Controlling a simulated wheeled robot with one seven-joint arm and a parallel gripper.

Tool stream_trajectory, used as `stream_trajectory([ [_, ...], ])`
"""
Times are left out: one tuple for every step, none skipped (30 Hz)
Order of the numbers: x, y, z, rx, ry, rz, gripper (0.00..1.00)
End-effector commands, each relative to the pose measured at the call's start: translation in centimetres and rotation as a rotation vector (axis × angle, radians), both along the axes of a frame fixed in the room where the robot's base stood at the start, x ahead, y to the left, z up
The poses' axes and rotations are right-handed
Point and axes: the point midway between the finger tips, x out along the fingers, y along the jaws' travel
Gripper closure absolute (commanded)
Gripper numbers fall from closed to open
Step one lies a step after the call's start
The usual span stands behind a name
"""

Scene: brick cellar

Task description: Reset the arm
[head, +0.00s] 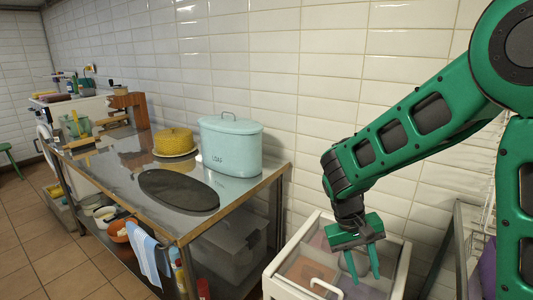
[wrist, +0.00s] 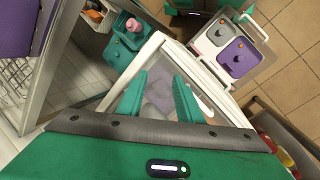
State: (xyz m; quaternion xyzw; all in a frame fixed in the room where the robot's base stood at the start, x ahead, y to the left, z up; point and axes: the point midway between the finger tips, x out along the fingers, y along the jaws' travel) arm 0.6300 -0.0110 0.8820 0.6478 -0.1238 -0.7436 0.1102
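My green gripper (head: 363,277) hangs from my arm with its fingers pointing down, over a white-framed unit (head: 307,246) with a clear top at the lower right of the head view. In the wrist view my gripper (wrist: 160,82) shows two green fingers spread apart with nothing between them. The white frame of the unit also shows beneath the fingers in the wrist view (wrist: 216,112). How far the fingertips are above the top cannot be told.
A metal table (head: 165,218) stands to the left, bearing a pale blue loaf bin (head: 231,150), a yellow domed dish (head: 173,142) and a dark oval plate (head: 178,190). A tiled wall (head: 310,90) is behind. A wire rack (wrist: 18,75) stands close at the left of the wrist view.

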Motion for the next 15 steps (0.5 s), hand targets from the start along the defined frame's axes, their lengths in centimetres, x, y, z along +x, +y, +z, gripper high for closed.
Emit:
stream_trajectory([
  [-0.5,-1.5,1.0,0.014,-0.011,-0.031,0.68],
  [-0.9,-2.3,1.5,0.020,-0.014,-0.048,0.68],
  [-1.4,-3.4,2.1,0.030,-0.019,-0.071,0.68],
  [-1.9,-4.1,2.5,0.037,-0.023,-0.087,0.68],
  [-2.4,-4.9,2.9,0.046,-0.026,-0.104,0.68],
  [-3.0,-5.8,3.5,0.056,-0.032,-0.125,0.68],
  [-3.5,-6.5,3.9,0.063,-0.037,-0.141,0.68],
  [-4.0,-7.2,4.3,0.070,-0.041,-0.157,0.68],
  [-4.7,-8.1,4.8,0.082,-0.048,-0.177,0.68],
  [-5.3,-8.7,5.1,0.090,-0.052,-0.193,0.68],
  [-5.9,-9.3,5.4,0.097,-0.056,-0.209,0.68],
  [-6.6,-10.1,5.9,0.108,-0.064,-0.231,0.68],
  [-7.2,-10.6,6.1,0.116,-0.069,-0.246,0.68],
  [-7.9,-11.1,6.4,0.124,-0.074,-0.261,0.68],
  [-8.7,-11.8,6.8,0.135,-0.082,-0.281,0.68],
])
